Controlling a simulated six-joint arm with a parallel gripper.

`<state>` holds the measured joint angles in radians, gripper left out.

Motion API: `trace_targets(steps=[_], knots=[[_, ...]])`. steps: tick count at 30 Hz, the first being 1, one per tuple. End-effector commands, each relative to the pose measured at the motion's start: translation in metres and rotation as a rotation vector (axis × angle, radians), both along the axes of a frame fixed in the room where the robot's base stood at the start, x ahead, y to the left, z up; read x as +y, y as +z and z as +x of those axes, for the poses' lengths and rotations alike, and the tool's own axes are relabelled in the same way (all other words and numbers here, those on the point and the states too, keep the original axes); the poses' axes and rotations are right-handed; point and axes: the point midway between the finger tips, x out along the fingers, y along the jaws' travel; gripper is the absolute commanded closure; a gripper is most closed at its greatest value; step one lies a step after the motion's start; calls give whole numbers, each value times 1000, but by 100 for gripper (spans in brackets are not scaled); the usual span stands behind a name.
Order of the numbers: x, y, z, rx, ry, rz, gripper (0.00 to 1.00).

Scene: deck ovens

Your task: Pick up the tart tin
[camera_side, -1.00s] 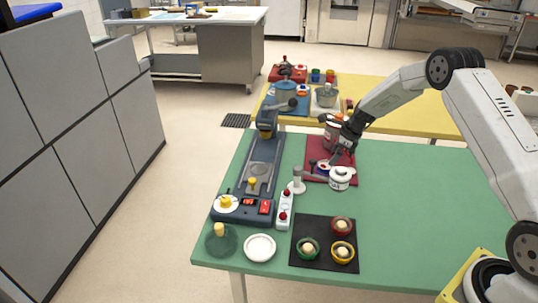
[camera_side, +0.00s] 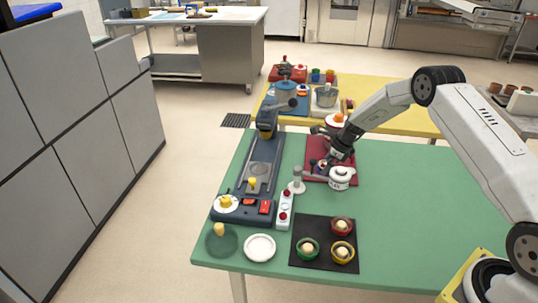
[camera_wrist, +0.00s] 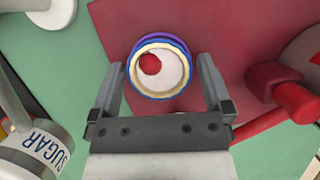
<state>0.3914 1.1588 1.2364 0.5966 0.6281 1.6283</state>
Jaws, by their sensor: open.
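The tart tin (camera_wrist: 160,67) appears in the wrist view as a round blue and purple tin with a cream rim, a pale inside and a red ball in it. It sits on the red mat (camera_wrist: 225,40), partly hidden by my arm in the side view. My gripper (camera_wrist: 160,75) is open, with one finger on each side of the tin and gaps visible between them. In the side view my gripper (camera_side: 329,163) is low over the red mat, close to the tin. I cannot tell its exact height above the mat.
A white sugar pot (camera_side: 340,178) stands just in front of the red mat; its label shows in the wrist view (camera_wrist: 40,145). A dark blue machine (camera_side: 262,160) is to the left. A black mat (camera_side: 310,262) holds small coloured tins. The green table's right side is clear.

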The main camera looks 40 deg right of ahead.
Motion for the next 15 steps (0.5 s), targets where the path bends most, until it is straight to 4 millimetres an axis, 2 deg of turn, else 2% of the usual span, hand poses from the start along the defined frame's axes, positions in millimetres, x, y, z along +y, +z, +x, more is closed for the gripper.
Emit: trace_targets(steps=[6,8,12,14,15], knots=[[0,0,0,0,0,0,0],[0,0,0,0,0,0,16],[0,0,0,0,0,0,60],[0,0,0,0,0,0,79],[0,1,0,0,0,0,79]])
